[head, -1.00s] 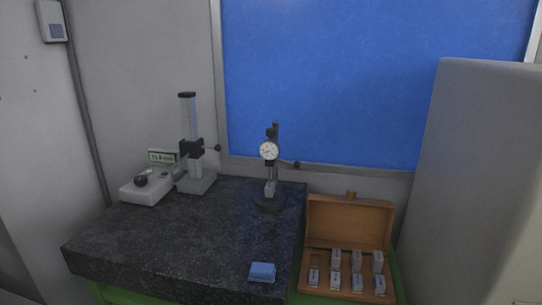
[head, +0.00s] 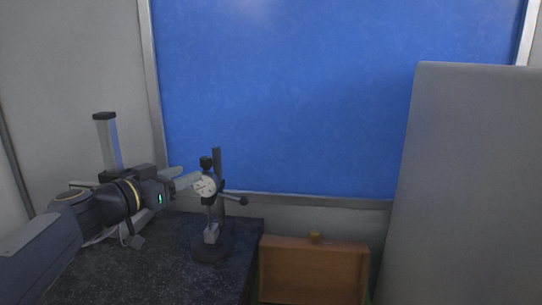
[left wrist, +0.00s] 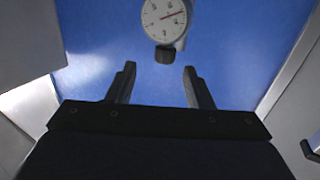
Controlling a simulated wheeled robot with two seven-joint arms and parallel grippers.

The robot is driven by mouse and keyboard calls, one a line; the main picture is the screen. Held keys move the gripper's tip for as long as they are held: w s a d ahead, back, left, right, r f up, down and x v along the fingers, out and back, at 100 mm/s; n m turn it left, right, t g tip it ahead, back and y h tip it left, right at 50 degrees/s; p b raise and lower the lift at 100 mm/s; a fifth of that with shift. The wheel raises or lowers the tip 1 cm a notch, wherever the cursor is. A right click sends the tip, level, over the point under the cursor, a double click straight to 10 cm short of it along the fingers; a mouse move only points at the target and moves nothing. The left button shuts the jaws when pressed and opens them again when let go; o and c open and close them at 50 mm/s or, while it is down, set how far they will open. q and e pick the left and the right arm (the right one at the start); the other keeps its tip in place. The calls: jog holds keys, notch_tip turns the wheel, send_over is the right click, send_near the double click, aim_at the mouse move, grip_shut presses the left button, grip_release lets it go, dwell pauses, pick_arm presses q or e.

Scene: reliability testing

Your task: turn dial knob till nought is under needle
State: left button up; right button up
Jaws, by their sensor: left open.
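The dial gauge has a round white face (head: 206,187) and sits on a dark stand (head: 210,247) on the stone plate. My left gripper (head: 188,178) comes in from the left, its fingers beside the dial and partly covering its left edge. In the left wrist view the dial (left wrist: 165,18) is at the top, cut by the frame edge, with a red needle pointing right. A dark knob (left wrist: 165,54) adjoins the dial's rim, just beyond my open, empty fingertips (left wrist: 159,68). The numerals are too small to read surely. My right gripper is not in view.
A grey column stand (head: 107,142) is at the left, partly behind my arm. The dark stone plate (head: 165,280) lies below. A wooden box (head: 315,265) is right of the plate. A large grey cabinet (head: 465,180) stands at the right, with a blue panel (head: 290,90) behind.

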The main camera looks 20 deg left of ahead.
aim_at(201, 160)
pick_arm(q)
jog(key=w+p, duration=0.1)
jog(key=w, duration=0.1)
jog(key=w+p, duration=0.1)
jog(key=w, duration=0.2)
jog(key=w+r+p, duration=0.1)
jog(key=w, duration=0.1)
jog(key=shift+w+d, duration=0.15)
jog(key=shift+w, duration=0.55)
jog(key=shift+c, duration=0.5)
